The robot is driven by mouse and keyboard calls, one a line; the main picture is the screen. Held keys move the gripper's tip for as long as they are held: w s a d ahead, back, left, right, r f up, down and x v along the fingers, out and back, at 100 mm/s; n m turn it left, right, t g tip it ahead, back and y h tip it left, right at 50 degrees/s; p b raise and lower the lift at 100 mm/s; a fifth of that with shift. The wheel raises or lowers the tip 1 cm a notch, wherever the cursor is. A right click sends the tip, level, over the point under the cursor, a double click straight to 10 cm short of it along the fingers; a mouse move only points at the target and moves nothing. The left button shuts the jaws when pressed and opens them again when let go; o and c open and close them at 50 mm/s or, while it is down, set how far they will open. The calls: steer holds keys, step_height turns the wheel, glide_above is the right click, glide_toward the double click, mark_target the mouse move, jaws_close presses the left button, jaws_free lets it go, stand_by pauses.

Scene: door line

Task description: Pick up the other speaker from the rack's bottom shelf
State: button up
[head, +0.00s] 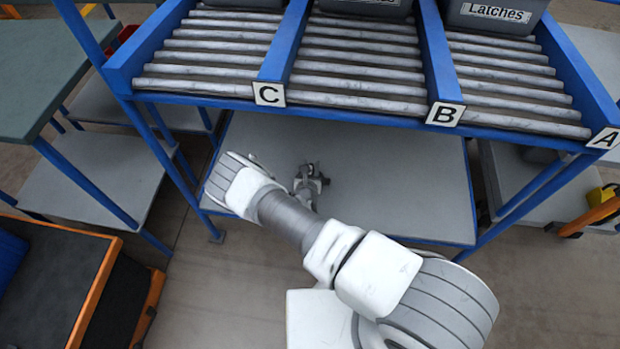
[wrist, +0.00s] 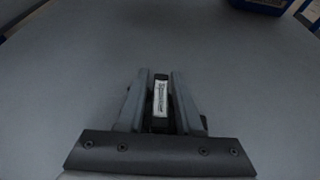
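A small dark speaker with a white label reading roughly "Speaker" (wrist: 160,97) lies between the two fingers of my gripper (wrist: 161,76) in the wrist view. One finger runs along each side of it. The gap between speaker and fingers is very narrow, and I cannot tell whether they touch. In the head view my gripper (head: 318,178) is low over the grey bottom shelf (head: 400,190) of the rack, under the roller lanes. The speaker cannot be made out clearly there, as my gripper and arm cover that spot.
The blue rack's roller level, with lane signs C (head: 269,94), B (head: 445,114) and A (head: 604,138), overhangs the shelf. A blue bin (wrist: 262,4) shows at the wrist view's top edge. An orange-edged dark cart (head: 75,285) stands at left. Most of the shelf is bare.

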jaws_close()
stand_by(1.1)
